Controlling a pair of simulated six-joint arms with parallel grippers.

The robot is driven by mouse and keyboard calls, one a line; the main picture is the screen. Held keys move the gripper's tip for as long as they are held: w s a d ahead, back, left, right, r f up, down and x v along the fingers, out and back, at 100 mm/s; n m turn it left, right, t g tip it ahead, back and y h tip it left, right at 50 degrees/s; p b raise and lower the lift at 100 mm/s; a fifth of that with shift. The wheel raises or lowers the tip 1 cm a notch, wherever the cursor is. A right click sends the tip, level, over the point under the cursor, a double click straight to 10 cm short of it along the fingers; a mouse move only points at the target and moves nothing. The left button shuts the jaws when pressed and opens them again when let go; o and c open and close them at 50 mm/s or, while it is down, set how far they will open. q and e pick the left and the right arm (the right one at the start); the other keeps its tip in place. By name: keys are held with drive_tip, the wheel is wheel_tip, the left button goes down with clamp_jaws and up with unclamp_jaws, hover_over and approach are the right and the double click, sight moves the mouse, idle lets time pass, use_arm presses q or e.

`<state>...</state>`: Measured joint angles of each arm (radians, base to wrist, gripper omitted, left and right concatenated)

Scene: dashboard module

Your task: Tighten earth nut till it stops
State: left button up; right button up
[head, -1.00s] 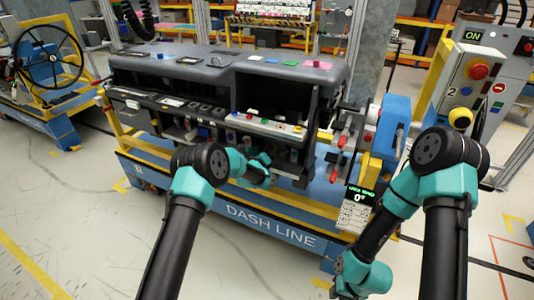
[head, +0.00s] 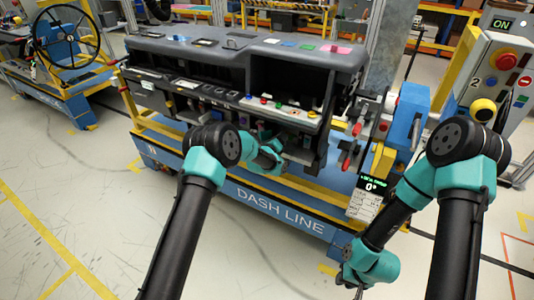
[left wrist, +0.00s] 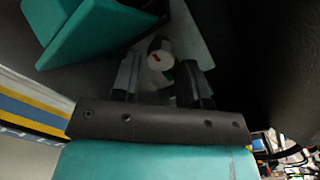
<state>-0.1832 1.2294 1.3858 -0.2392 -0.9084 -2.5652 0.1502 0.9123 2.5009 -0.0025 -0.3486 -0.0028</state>
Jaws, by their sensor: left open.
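The dashboard module (head: 235,52) sits on its blue and yellow stand, open side towards me. My left gripper (head: 280,150) reaches into its lower front in the head view, and its fingertips are hard to make out there. In the left wrist view, the left gripper (left wrist: 158,80) is open, with a dark finger on each side. A small round white part with a red mark (left wrist: 160,58) shows between and beyond the fingers. I cannot tell whether it is the earth nut, or whether the fingers touch it. My right gripper (head: 358,289) hangs low at the bottom, barely visible.
The blue stand (head: 230,196) has a yellow rail along its front. Red-handled clamps (head: 350,145) and a blue bracket (head: 406,122) stand at the module's right end. A display reading 0° (head: 373,185) hangs below. A control box (head: 500,62) is at far right. Floor in front is clear.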

use_arm(q)
drive_tip(key=v, duration=1.6)
drive_tip(key=shift+s, duration=0.3)
drive_tip(key=shift+a, duration=0.1)
drive_tip(key=s+a+f+n+g+y, duration=0.1)
drive_tip(key=s+a+f+n+g, duration=0.3)
drive_tip(key=s+f+n, duration=0.4)
drive_tip(key=s+a+f+n+g+y, duration=0.2)
drive_tip(key=s+a+f+n+g, duration=0.3)
drive_tip(key=s+n, duration=0.35)
drive_tip(key=s+a+f+n+g, duration=0.2)
drive_tip(key=s+n+g, duration=0.1)
drive_tip(key=s+n, duration=0.5)
drive_tip(key=s+a+f+n+g, duration=0.2)
drive_tip(key=s+n+g, duration=0.1)
drive_tip(key=s+n, duration=0.6)
drive_tip(key=s, duration=0.3)
drive_tip(key=shift+g, duration=0.3)
drive_tip(key=shift+s+a, duration=0.1)
